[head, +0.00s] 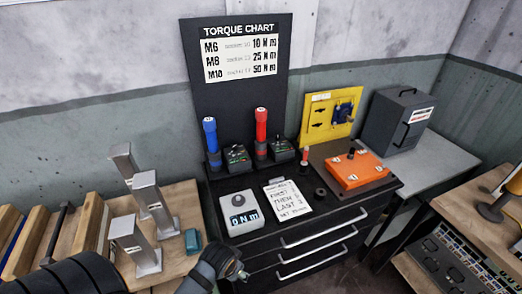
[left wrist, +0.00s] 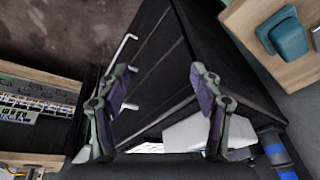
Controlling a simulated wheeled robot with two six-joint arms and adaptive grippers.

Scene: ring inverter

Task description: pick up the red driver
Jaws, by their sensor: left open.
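A tall red-handled driver (head: 261,125) stands upright in a dark holder at the back of the black drawer cabinet (head: 272,243), in front of the torque chart. A smaller red-topped tool (head: 304,155) stands to its right, beside the orange box; I cannot tell what it is. My left gripper (head: 228,268) is in front of the cabinet at the lower middle, well apart from both. In the left wrist view its fingers (left wrist: 160,75) are spread and empty. No red driver shows in the left wrist view. My right gripper is not in view.
A blue-handled driver (head: 210,138) stands left of the red one. A white display box (head: 240,213) and a paper note (head: 287,197) lie on the cabinet's front. An orange box (head: 352,170) is at right. Metal posts (head: 146,200) and a teal block (head: 193,240) are at left.

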